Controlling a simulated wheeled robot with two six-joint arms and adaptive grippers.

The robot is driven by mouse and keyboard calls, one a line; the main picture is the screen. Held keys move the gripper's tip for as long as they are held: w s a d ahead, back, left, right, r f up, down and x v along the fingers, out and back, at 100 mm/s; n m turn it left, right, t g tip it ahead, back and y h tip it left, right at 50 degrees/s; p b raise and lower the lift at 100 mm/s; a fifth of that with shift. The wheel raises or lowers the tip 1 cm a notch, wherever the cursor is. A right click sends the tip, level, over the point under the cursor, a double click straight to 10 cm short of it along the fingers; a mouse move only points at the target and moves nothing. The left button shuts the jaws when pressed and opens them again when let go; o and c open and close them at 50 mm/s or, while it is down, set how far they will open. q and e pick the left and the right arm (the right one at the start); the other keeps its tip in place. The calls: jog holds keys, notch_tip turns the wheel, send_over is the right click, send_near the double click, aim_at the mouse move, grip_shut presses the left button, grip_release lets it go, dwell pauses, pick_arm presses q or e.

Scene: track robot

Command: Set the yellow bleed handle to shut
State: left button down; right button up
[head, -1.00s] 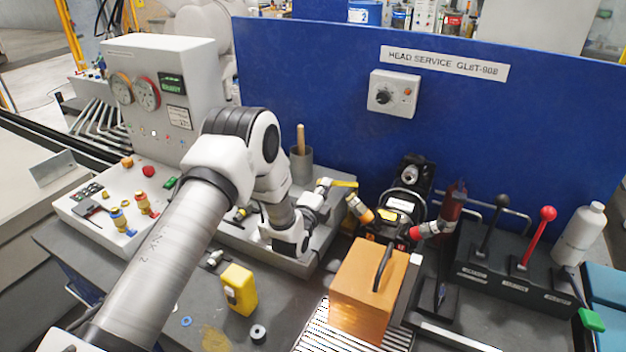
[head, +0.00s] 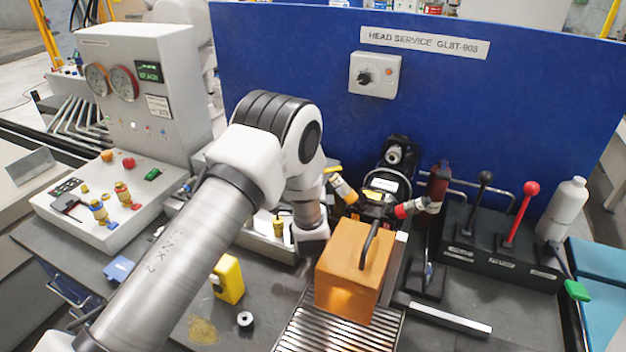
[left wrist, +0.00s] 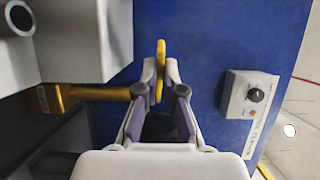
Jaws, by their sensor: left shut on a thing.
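The yellow bleed handle (left wrist: 160,62) shows in the left wrist view as a narrow upright piece between my fingertips. My left gripper (left wrist: 160,82) is shut on it. A gold rod (left wrist: 100,93) runs from the gripper leftward to an orange-yellow block (left wrist: 46,97). In the head view a bit of the yellow handle (head: 333,169) shows just right of my left arm. There the arm hides the gripper and most of the valve. My right gripper is in neither view.
An orange box (head: 350,270) with a black handle stands close right of my left wrist. Behind is a blue panel (head: 280,60) with a knob box (head: 375,75). An orange-tipped hose end (head: 345,190) is near the arm. Black and red levers (head: 505,230) stand at right.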

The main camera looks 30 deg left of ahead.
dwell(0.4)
pick_arm(q)
jog(key=c, duration=1.3)
grip_release()
jog(key=shift+a, duration=0.1)
